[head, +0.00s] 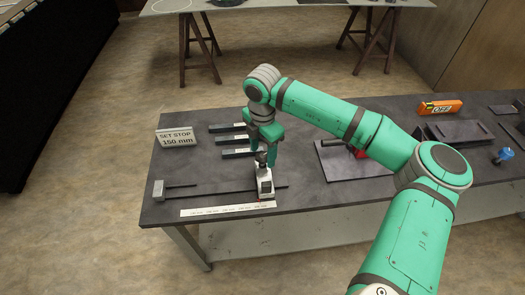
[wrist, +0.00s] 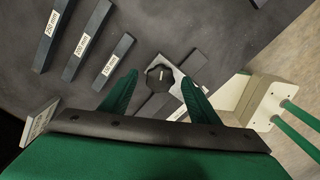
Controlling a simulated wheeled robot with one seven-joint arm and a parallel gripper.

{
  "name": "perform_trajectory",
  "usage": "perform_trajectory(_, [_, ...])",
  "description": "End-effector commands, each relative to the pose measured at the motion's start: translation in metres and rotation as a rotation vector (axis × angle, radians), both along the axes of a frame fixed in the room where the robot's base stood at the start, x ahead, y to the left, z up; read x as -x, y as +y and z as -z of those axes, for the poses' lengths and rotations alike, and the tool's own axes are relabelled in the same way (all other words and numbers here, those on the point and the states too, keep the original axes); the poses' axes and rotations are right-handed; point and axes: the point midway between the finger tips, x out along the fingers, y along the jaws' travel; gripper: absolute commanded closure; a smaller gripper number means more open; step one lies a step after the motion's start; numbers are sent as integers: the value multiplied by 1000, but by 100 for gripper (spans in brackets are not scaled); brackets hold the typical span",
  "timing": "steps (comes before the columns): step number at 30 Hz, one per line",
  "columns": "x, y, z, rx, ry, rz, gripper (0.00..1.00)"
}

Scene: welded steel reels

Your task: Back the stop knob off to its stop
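The stop knob (wrist: 161,77) is dark and many-sided with a pale line on top. It sits on the light grey stop block (head: 265,184), which stands on a thin rail (head: 215,193) along the front of the bench. My gripper (head: 264,149) points down over the knob. In the wrist view its two green fingers (wrist: 160,78) are apart, one on each side of the knob, with a gap showing. Whether the fingertips reach down to the knob's height is hard to tell. A sign (head: 177,138) reads "SET STOP 150 mm".
A white scale strip (head: 227,209) lies in front of the rail. Several dark bars with length labels (head: 236,140) lie behind the block. A grey end block (head: 158,190) is at the rail's left. An orange "OFF" piece (head: 440,107) and a blue knob (head: 503,154) are at right.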

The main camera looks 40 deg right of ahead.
Motion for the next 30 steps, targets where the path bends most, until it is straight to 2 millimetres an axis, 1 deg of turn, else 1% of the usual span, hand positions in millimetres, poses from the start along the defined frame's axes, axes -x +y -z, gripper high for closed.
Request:
perform_trajectory(1, [0,0,0,0,0,0,54])
perform_trajectory(2, [0,0,0,0,0,0,61])
perform_trajectory(3, [0,0,0,0,0,0,70])
perform_trajectory(5, [0,0,0,0,0,0,85])
perform_trajectory(11, [-1,0,0,1,-2,-6,85])
perform_trajectory(17, [0,-2,-1,2,-4,-52,85])
perform_trajectory(23, [1,-4,-1,3,-2,-170,85])
perform_trajectory(30, [1,-4,-2,5,-3,-387,85])
